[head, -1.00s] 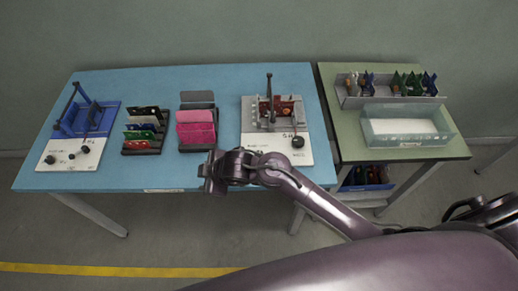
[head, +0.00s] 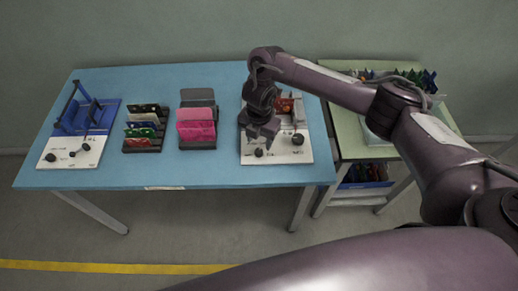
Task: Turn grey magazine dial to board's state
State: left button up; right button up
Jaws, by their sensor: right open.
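The grey magazine (head: 302,112) stands at the right end of the blue table, partly hidden behind my right arm. Its white front plate (head: 280,155) carries a dark knob at the right (head: 297,139) and another dark knob at the left (head: 259,153). Small marks on the plate are too small to read, so I cannot tell the dial's setting. My right gripper (head: 258,136) is open and points down over the left part of the plate, just above the left knob in the picture. I cannot tell whether it touches the knob. My left gripper is not in view.
A blue magazine (head: 75,118) with its white knob plate (head: 58,160) stands at the left. A rack of dark, green and red boards (head: 142,140) and a rack of pink boards (head: 196,130) stand between. A green side table (head: 345,135) is partly behind my arm.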

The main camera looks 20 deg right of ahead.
aim_at(259, 151)
notch_tip(259, 151, down, 4)
jog(key=shift+r+b, duration=0.25)
jog(key=shift+b, duration=0.4)
jog(key=shift+f, duration=0.9)
jog(key=c, duration=1)
